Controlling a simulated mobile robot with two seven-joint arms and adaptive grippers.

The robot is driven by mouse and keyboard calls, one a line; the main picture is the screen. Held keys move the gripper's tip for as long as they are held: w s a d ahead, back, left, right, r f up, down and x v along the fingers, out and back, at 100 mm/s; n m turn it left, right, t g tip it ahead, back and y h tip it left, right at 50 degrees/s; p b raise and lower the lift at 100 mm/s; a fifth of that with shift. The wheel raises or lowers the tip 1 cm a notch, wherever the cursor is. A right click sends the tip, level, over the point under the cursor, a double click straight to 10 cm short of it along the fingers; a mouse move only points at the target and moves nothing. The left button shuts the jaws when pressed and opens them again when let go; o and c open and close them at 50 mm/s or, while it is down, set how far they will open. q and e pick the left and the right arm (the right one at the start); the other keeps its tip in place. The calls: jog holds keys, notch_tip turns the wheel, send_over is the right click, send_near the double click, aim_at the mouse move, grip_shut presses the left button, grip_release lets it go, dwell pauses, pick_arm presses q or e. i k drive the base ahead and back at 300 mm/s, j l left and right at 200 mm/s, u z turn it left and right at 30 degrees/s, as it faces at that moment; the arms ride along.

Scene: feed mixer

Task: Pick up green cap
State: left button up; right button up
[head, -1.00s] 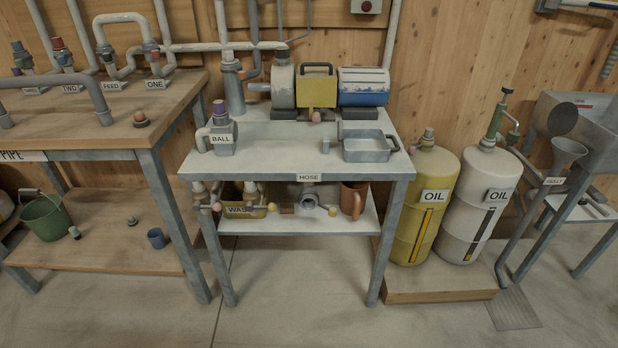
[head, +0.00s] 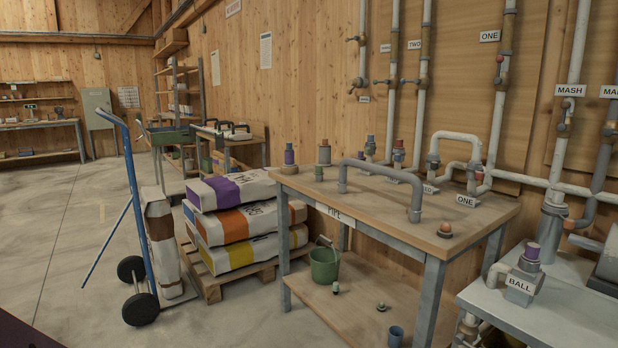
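A small green cap-like piece (head: 319,173) stands on the left end of the wooden pipe table (head: 385,205), in front of a grey fitting with a brown top (head: 324,153). It is small in view, and I cannot tell for sure that it is the green cap. A small pale fitting with a dark greenish base (head: 336,288) lies on the table's lower shelf, beside a green bucket (head: 324,263). Neither of my grippers is in view.
A grey pipe (head: 385,170) arches over the tabletop. A blue hand truck (head: 135,200) and a pallet with stacked bags (head: 240,225) stand left of the table. A metal bench (head: 520,310) is at right. The floor at left is open.

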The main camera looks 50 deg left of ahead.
aim_at(318, 173)
jog(key=u, duration=1.4)
